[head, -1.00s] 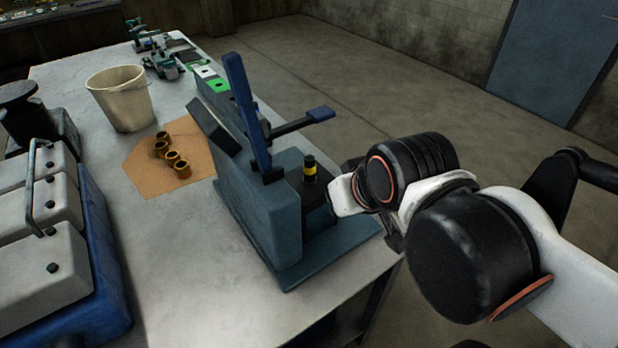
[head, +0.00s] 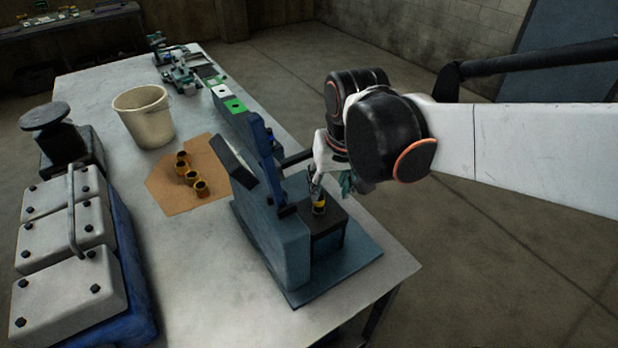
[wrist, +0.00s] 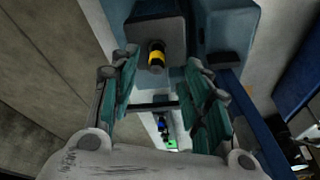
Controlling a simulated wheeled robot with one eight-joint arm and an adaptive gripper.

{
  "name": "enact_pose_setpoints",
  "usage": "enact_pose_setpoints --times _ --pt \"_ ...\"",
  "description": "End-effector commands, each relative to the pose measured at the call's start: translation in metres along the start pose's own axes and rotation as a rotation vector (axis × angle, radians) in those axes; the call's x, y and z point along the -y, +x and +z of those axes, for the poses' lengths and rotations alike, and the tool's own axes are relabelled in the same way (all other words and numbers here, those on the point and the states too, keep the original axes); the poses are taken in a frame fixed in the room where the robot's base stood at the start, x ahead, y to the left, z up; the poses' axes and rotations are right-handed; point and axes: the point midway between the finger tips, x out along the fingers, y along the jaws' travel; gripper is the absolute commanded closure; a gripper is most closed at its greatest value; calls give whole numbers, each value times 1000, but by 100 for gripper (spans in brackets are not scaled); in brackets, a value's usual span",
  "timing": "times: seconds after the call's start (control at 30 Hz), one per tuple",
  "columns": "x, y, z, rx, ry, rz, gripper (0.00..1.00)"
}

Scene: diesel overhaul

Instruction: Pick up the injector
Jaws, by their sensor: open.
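The injector (head: 319,208) is a small dark cylinder with a yellow band. It stands upright in the dark block of the blue test stand (head: 282,246). In the wrist view the injector (wrist: 157,56) shows ahead of the fingers, roughly midway between them, with its yellow band clear. My gripper (head: 325,186) is just above the injector in the head view, partly hidden by my wrist. In the wrist view my gripper (wrist: 156,84) is open with green-padded fingers spread apart and nothing between them. I cannot tell whether a finger touches the injector.
The stand's blue lever and tilted dark panel (head: 234,162) rise left of my gripper. Floor right of the bench is clear.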

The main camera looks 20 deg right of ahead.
Motion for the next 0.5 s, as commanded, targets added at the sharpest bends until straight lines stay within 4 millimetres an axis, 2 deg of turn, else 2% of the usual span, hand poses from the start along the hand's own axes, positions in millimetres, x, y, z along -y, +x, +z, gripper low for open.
enact_pose_setpoints --times 0.03,0.2,0.33,0.5 --pt "2 -9 -13 28 12 4 57" --pt "7 -8 -39 130 56 23 57" --pt "10 -4 -54 199 86 39 57" --pt "13 4 -64 258 112 54 57"
